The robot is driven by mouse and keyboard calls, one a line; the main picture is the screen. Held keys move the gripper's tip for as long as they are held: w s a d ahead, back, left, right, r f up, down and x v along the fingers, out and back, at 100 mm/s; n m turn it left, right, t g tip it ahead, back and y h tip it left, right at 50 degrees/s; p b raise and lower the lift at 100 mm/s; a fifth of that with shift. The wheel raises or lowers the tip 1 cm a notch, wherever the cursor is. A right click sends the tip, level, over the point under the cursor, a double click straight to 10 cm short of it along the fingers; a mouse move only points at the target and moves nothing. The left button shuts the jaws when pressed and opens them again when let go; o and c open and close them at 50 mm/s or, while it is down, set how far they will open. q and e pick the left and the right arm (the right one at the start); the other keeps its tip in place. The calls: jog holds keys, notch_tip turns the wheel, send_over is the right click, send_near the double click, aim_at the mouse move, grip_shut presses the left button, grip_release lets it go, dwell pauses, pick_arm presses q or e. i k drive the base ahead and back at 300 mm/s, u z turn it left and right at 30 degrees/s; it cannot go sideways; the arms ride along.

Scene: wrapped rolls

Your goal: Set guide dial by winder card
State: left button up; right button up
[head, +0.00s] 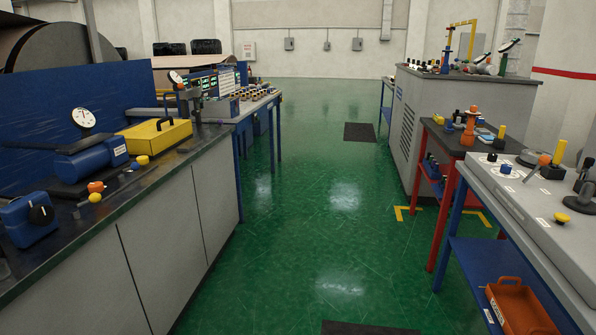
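Neither of my grippers shows in the head view. No thing here is readable as the guide dial or the winder card. A round white dial face (83,118) with a dark pointer stands above a blue cylindrical device (92,158) on the left bench. A blue box with a black knob (40,214) sits nearer on that bench. A smaller white dial (175,77) stands at the bench's far end, and another tilted one (508,45) is on the grey cabinet at the far right. Writing on the small labels is too small to read.
The left bench (160,262) and right grey table (540,225) flank a clear green floor aisle (310,225). Dark mats (359,132) lie on it. A yellow box (155,135) sits on the left bench. An orange bin (518,308) is on the right lower shelf. A red-legged table (434,225) stands beyond.

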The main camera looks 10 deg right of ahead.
aim_at(505, 169)
jog(key=u, duration=0.1)
jog(key=i, duration=2.5)
jog(key=z, duration=0.7)
jog(key=i, duration=1.5)
jog(key=z, duration=1.4)
